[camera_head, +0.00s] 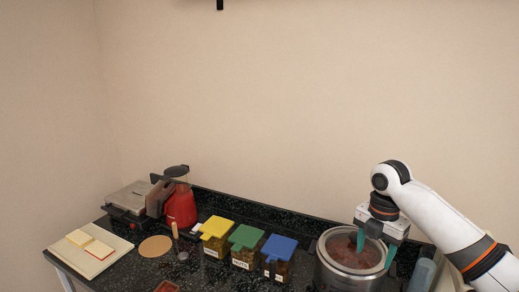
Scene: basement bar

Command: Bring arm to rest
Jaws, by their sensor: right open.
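My right arm (442,222), white with black and orange rings, comes in from the lower right. Its gripper (374,254) points down with two teal fingers apart, open over the right part of a round metal pot (330,272). The pot holds something reddish brown (345,250). I see nothing held between the fingers. I cannot tell whether the fingertips touch the pot's rim or its contents. My left arm and gripper are not in view.
On the dark speckled counter stand containers with yellow (216,227), green (246,236) and blue (279,247) lids, a red blender (181,207), a grill press (131,199), a board (92,249) and a round tan disc (155,246). A blue-grey cylinder (422,274) stands right of the pot.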

